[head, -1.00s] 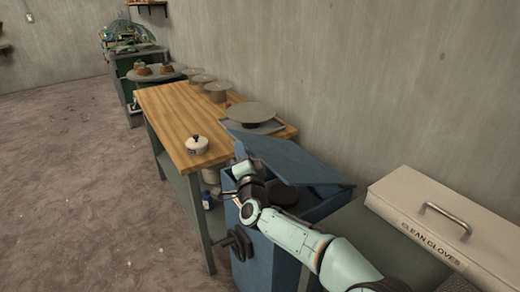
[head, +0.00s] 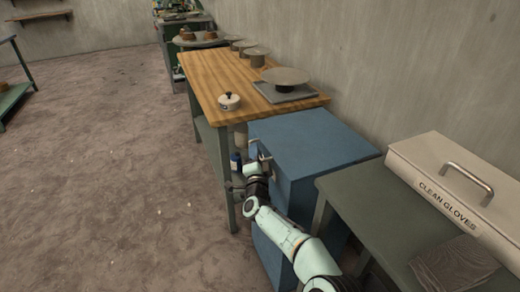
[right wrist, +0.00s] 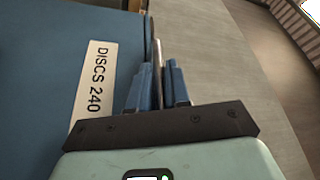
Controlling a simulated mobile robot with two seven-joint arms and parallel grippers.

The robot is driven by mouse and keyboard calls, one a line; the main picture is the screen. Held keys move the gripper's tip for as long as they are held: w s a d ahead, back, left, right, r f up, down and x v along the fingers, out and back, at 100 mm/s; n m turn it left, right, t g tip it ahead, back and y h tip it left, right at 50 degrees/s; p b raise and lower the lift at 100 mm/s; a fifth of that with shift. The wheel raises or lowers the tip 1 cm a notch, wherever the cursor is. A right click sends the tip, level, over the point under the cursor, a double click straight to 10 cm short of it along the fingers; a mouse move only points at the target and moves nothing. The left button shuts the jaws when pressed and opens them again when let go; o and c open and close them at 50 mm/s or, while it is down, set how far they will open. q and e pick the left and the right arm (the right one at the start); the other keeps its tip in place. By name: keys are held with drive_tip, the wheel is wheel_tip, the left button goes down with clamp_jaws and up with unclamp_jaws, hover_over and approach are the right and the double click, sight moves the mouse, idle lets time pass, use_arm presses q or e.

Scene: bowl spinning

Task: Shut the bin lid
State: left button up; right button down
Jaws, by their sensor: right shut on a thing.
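The blue bin (head: 278,262) stands at the right end of the wooden table. Its blue lid (head: 318,138) lies flat over the top, with no gap that I can see. My right gripper (head: 254,162) is at the lid's front left edge, by a small metal handle (head: 264,152). In the right wrist view, the blue fingers of my right gripper (right wrist: 154,82) are shut on a thin metal bar (right wrist: 157,52), which looks like this handle. A blue face with a "DISCS 240" label (right wrist: 94,88) is beside it. My left gripper is out of view.
A dark green table (head: 375,205) with a "CLEAN GLOVES" box (head: 440,172) stands close on the right. The floor on the left is open.

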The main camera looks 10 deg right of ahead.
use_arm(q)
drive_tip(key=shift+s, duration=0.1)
use_arm(e)
drive_tip(key=shift+d+f, duration=0.1)
drive_tip(key=shift+f, duration=0.35)
drive_tip(key=c, duration=1.4)
unclamp_jaws()
drive_tip(key=shift+c, duration=0.2)
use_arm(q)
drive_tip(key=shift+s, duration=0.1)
use_arm(e)
drive_tip(key=shift+f, duration=0.15)
